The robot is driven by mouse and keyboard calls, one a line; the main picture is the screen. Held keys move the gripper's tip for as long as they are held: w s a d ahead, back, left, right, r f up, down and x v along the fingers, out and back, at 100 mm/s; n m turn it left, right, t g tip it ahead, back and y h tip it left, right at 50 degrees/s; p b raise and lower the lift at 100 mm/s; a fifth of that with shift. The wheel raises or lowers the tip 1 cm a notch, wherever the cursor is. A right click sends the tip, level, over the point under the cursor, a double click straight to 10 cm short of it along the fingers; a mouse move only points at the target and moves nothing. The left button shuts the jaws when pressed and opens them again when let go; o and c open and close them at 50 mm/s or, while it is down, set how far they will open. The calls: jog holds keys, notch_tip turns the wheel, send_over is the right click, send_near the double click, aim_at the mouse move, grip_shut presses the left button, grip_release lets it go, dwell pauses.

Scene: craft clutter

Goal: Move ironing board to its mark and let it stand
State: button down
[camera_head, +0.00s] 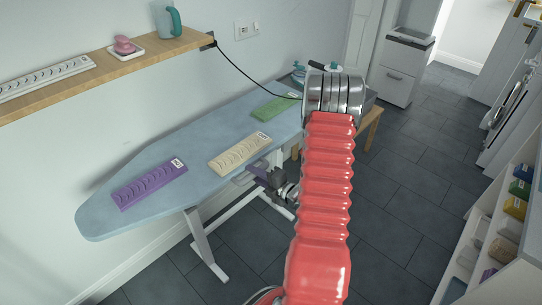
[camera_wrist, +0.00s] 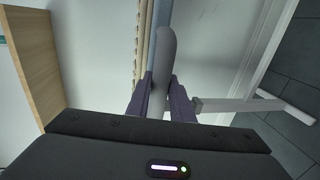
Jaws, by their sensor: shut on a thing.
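The ironing board (camera_head: 205,135) stands upright on white legs along the wall, its pale blue top level and its pointed end toward the left. My gripper (camera_head: 262,176) is at the near long edge of the board, below the cream strip. In the wrist view my gripper (camera_wrist: 160,92) has its two purple fingers closed on a grey rounded part (camera_wrist: 166,50) at the board's edge. My red arm hides the right end of the board and some of its legs. I cannot make out a floor mark.
A purple strip (camera_head: 150,184), a cream strip (camera_head: 239,153) and a green strip (camera_head: 276,107) lie on the board. A wooden shelf (camera_head: 120,67) juts from the wall above it. White shelving (camera_head: 510,220) stands at right. Dark tiled floor (camera_head: 410,170) between is clear.

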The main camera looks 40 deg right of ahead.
jog(key=shift+r, duration=2.55)
jog(key=c, duration=1.5)
grip_release()
jog(key=shift+f, duration=0.15)
jog(key=shift+c, duration=0.3)
jog(key=v, duration=0.7)
